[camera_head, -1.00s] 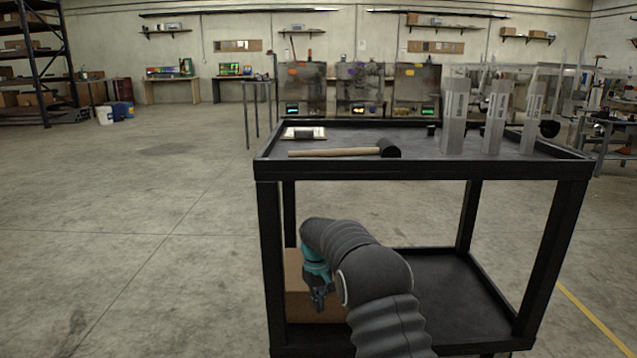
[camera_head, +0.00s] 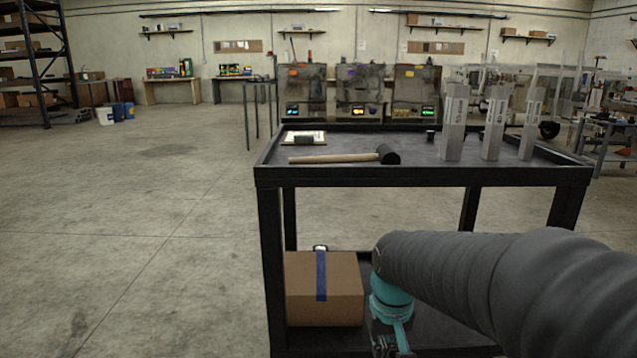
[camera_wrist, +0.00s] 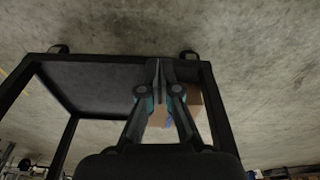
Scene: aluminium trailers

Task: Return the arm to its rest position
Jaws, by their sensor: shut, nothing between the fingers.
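My gripper (camera_head: 392,345) hangs low in front of the black cart, just right of the cardboard box, with part of it cut by the bottom edge of the head view. In the wrist view my gripper (camera_wrist: 159,66) has its two fingers together with nothing between them. My arm, in a dark ribbed sleeve, reaches in from the right side of the head view.
The black cart (camera_head: 420,177) carries a mallet (camera_head: 345,158) and several upright metal profiles (camera_head: 455,122) on top. A cardboard box (camera_head: 335,300) with a blue strap sits on its lower shelf. Open concrete floor (camera_head: 130,220) lies to the left.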

